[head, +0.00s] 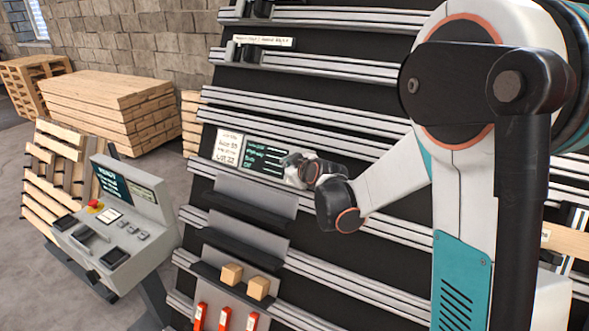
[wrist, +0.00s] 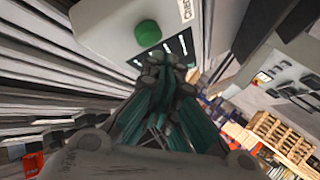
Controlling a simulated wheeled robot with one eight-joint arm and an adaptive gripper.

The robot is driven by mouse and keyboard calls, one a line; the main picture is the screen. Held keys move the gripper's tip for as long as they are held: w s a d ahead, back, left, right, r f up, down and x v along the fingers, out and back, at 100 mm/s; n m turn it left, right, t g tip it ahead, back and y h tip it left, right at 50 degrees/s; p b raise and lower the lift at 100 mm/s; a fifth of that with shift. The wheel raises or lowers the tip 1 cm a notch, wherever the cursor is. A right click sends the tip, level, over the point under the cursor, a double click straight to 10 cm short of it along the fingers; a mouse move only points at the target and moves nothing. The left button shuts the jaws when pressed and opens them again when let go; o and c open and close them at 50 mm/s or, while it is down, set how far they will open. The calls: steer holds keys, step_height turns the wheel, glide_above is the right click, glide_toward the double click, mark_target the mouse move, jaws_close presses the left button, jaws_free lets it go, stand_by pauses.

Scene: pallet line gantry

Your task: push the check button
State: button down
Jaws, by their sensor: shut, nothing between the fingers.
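The check button is a round green button (wrist: 148,34) on a light grey box (wrist: 105,22) in the wrist view. A white label (wrist: 185,10), cut off by the picture edge, sits beside it. My gripper (wrist: 166,62) is shut and empty, its fingertips just below the button in that picture. A gap shows between button and fingertips, but I cannot tell its depth. In the head view my gripper (head: 292,160) is at the right end of the grey panel with a dark screen (head: 264,156). The green button does not show there, perhaps hidden by my gripper.
A console (head: 120,225) with a red stop knob (head: 95,204) stands at left. Metal rails (head: 300,100) cross the black rack. Below the panel are shelves with wooden blocks (head: 231,274) and orange-red items (head: 226,318). Stacked pallets (head: 110,100) stand behind, with open floor around them.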

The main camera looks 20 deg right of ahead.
steer(key=shift+w+d+f, duration=0.1)
stand_by(0.7)
steer(key=shift+w+d+f+b, duration=0.1)
steer(key=shift+w+d+b, duration=0.1)
steer(key=shift+b, duration=0.15)
steer(key=shift+w+d+f+b, duration=0.25)
steer(key=shift+w+d+b, duration=0.05)
stand_by(1.0)
steer(key=shift+s+a+r, duration=0.45)
steer(key=shift+s+a, duration=0.15)
stand_by(0.4)
steer(key=s+a+r+p, duration=0.1)
steer(key=s+a+r, duration=0.1)
steer(key=s+a, duration=0.1)
steer(key=shift+r+p, duration=0.2)
steer(key=shift+p, duration=0.2)
steer(key=shift+s, duration=0.1)
stand_by(0.5)
